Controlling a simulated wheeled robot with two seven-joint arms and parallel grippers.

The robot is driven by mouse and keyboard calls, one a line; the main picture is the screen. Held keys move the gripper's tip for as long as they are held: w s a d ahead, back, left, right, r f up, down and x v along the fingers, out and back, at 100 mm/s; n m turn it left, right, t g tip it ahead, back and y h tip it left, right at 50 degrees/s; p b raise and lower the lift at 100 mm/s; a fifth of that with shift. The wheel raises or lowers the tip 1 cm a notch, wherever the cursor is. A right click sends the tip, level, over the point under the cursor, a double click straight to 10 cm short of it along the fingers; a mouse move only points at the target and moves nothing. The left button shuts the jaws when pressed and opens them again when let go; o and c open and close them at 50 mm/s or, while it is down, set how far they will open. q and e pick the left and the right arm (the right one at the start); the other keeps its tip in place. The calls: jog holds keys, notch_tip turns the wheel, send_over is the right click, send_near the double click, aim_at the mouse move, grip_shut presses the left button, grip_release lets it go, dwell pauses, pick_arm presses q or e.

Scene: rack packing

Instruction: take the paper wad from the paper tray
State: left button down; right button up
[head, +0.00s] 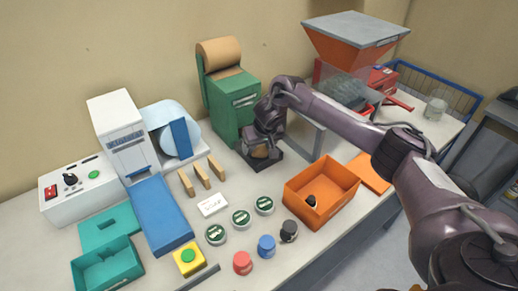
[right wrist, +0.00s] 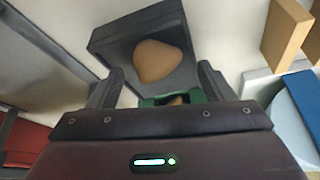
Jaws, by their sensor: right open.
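The brown paper wad (right wrist: 163,62) lies in the dark paper tray (right wrist: 112,42), seen in the right wrist view. In the head view the tray (head: 272,171) stands at the foot of the green paper machine (head: 229,105), and my right arm covers most of it. My right gripper (right wrist: 160,88) is open, its two fingers apart and pointing at the tray. The wad lies beyond the fingertips and between their lines; I cannot tell the exact gap. A bit of brown shows under the gripper (head: 262,150) in the head view. My left gripper is not in view.
An orange bin (head: 322,194) with a dark-capped item stands right of the tray. Three wooden blocks (head: 202,174) stand to the left. Several round tins and coloured caps lie in front.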

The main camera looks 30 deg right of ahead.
jog(key=shift+w+f, duration=0.25)
jog(key=shift+f, duration=0.25)
jog(key=c, duration=1)
jog(key=shift+c, duration=0.2)
jog(key=shift+r, duration=0.15)
